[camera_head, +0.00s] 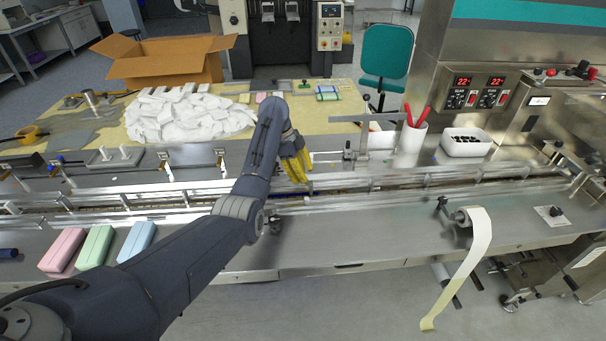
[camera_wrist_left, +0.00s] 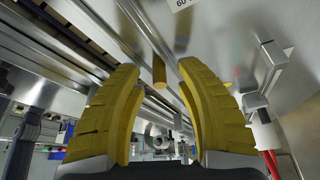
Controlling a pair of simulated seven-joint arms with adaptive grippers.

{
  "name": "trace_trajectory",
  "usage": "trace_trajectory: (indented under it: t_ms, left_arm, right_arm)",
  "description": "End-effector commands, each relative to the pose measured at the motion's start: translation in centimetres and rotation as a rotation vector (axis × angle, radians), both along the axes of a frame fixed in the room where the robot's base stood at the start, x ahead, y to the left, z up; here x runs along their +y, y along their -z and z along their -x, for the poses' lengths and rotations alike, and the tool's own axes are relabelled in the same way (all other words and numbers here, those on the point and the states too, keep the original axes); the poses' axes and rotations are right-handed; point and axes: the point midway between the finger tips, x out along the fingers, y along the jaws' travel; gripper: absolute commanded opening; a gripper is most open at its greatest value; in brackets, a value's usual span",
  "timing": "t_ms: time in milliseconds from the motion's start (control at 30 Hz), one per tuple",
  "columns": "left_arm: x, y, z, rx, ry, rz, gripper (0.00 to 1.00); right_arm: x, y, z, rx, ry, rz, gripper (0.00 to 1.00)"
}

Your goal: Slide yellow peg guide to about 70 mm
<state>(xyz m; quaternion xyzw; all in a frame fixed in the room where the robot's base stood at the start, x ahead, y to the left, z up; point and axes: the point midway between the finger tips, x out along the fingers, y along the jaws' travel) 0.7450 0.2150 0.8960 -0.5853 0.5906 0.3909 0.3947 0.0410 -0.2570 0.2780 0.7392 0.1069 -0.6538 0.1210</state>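The yellow peg (camera_wrist_left: 159,69) shows in the left wrist view as a short ochre cylinder beside a metal rail, between the two fingertips in the picture. My left gripper (camera_wrist_left: 160,78) has its yellow fingers apart, with visible gaps on both sides of the peg. I cannot tell how far the peg is from the fingertips in depth. In the head view my left gripper (camera_head: 297,168) hangs over the machine's rails at the centre, and I cannot make out the peg there. A label reading 60 (camera_wrist_left: 182,3) is cut by the top edge of the wrist view. My right gripper is not in view.
Metal rails (camera_head: 400,187) run along the machine. A metal post fixture (camera_head: 363,140) and a white cup with red-handled tools (camera_head: 410,145) stand right of the gripper. Pink, green and blue blocks (camera_head: 96,247) lie at the front left. A paper roll (camera_head: 477,230) hangs at right.

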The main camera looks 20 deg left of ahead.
Motion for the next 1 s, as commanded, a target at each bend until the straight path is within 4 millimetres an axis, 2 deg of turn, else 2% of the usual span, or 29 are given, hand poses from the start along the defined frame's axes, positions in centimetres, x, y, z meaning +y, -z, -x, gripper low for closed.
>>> trace_trajectory:
  t_ms: [400, 700, 1000]
  left_arm:
    - [-0.09, 0.27, 0.02, 0.0, 0.0, 0.0, 0.35]
    - [-0.08, 0.26, 0.02, 0.0, 0.0, 0.0, 0.0]
    - [-0.11, 0.28, 0.03, 0.001, -0.001, 0.0, 0.0]
  right_arm:
    - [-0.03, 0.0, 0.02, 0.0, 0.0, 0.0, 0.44]
    - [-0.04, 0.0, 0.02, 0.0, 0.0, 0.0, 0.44]
    - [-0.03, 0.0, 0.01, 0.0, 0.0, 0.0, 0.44]
